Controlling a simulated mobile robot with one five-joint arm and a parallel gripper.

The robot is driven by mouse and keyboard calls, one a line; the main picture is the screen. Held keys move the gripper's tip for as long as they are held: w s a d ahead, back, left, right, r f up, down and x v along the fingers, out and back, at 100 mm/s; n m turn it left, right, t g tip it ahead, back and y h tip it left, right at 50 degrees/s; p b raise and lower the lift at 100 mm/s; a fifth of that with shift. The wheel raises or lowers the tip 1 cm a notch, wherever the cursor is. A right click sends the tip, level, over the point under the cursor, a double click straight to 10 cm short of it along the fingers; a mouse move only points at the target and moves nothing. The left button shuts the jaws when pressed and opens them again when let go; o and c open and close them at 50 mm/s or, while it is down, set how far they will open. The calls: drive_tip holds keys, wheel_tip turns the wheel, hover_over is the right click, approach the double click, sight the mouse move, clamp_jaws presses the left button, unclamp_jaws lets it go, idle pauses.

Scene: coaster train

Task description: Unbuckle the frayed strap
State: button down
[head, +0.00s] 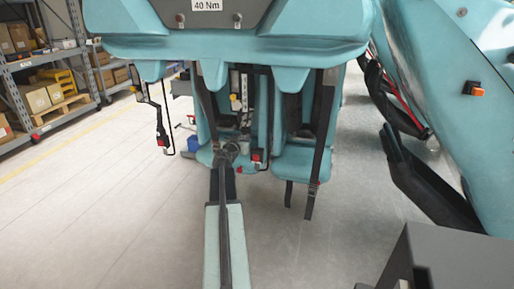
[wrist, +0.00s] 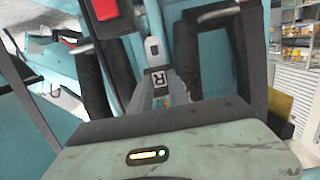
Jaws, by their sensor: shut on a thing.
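My gripper (head: 229,152) is in front of the left of two teal seats in the head view, at the end of my outstretched arm. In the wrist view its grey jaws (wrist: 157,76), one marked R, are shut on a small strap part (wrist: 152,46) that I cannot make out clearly. A dark strap (wrist: 116,68) runs close beside the jaws on the left. A red buckle button (wrist: 104,9) shows just above. In the head view dark straps hang on the left seat (head: 205,98) and the right seat (head: 322,115). I cannot tell which one is frayed.
A teal beam (head: 235,45) labelled 40 Nm spans above the seats. A black restraint piece with a red end (head: 162,138) hangs at left. Teal panels and black arms (head: 425,180) stand at right. Shelving (head: 45,75) is far left. The floor (head: 100,220) at front left is clear.

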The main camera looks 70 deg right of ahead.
drive_tip(key=shift+w+a, duration=0.2)
drive_tip(key=shift+w, duration=1.1)
drive_tip(key=shift+w+a, duration=0.15)
drive_tip(key=shift+w, duration=1.1)
wheel_tip(320, 180, down, 14)
drive_tip(key=b, duration=1.3)
drive_tip(key=shift+b, duration=0.4)
drive_tip(key=c, duration=1.2)
unclamp_jaws()
drive_tip(key=shift+r, duration=0.3)
drive_tip(key=shift+o, duration=0.2)
drive_tip(key=shift+a, duration=0.1)
drive_tip(key=a+r+p, duration=0.1)
drive_tip(key=a, duration=0.6)
drive_tip(key=shift+s+a, duration=0.2)
drive_tip(key=shift+a, duration=0.1)
